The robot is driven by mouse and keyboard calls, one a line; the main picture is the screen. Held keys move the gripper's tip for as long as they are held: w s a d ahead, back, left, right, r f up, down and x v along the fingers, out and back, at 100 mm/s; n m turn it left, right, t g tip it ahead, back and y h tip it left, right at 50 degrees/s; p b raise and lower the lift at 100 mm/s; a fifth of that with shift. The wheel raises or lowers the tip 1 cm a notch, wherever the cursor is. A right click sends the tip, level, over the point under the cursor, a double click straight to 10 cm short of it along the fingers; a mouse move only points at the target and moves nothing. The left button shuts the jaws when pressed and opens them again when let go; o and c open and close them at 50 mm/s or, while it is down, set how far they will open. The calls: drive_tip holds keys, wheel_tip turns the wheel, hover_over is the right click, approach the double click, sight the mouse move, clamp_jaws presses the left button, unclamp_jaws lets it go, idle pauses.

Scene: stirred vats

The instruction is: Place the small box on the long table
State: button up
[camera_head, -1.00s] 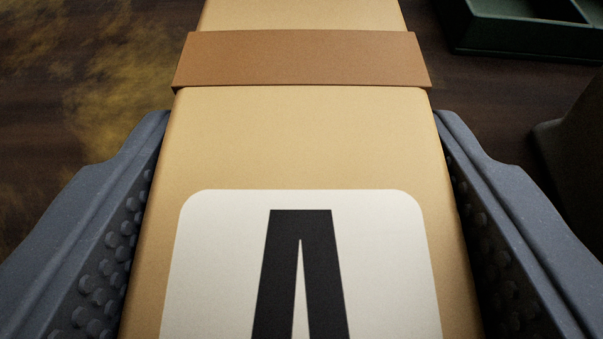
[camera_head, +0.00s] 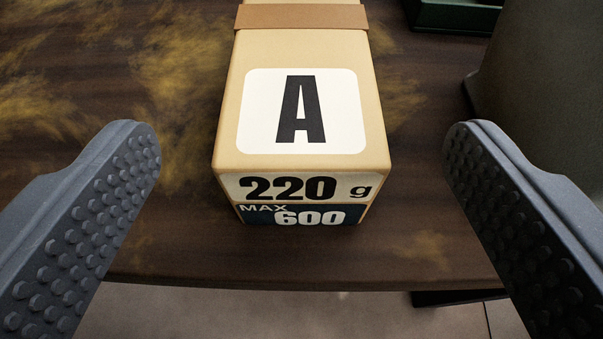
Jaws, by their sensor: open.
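The small box (camera_head: 301,165) is tan with a brown band, a white label with a black "A" on top, and "220 g" and "MAX 600" on its near face. It stands upright on the dark wooden table (camera_head: 180,245), near the table's front edge. My gripper (camera_head: 302,140) is open and empty, with one studded finger on each side of the box and a clear gap to both sides. The far end of the box is cut off by the top of the picture.
A dark green tray (camera_head: 455,18) sits at the top right. A dark grey-brown object (camera_head: 540,90) stands at the right, behind the right finger. Yellow powdery stains mark the tabletop. The left of the table is clear. Pale floor (camera_head: 250,315) shows below the front edge.

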drive_tip(key=shift+p+v, duration=0.4)
drive_tip(key=shift+v, duration=1.6)
drive_tip(key=w+r+h, duration=0.2)
drive_tip(key=w+r, duration=0.2)
drive_tip(key=r, duration=0.4)
drive_tip(key=w+r+h, duration=0.2)
drive_tip(key=w+r, duration=0.3)
drive_tip(key=r, duration=0.3)
drive_tip(key=w+a+r+m+t+h, duration=0.1)
drive_tip(key=a+r, duration=0.3)
drive_tip(key=r, duration=0.4)
drive_tip(key=w+a+r+h, duration=0.15)
drive_tip(key=a+r, duration=0.25)
drive_tip(key=r, duration=0.4)
drive_tip(key=s+a+r+m, duration=0.1)
drive_tip(key=s+a+r, duration=0.3)
drive_tip(key=a+r, duration=0.75)
drive_tip(key=s+a+r+y, duration=0.2)
drive_tip(key=s+a+r, duration=0.2)
drive_tip(key=a, duration=0.5)
drive_tip(key=s+a+r+n+t+y, duration=0.1)
drive_tip(key=s+a+r+y, duration=0.2)
drive_tip(key=s+a, duration=0.3)
drive_tip(key=a+r, duration=0.1)
drive_tip(key=a, duration=0.3)
drive_tip(key=shift+a+r, duration=0.15)
drive_tip(key=shift+r, duration=0.05)
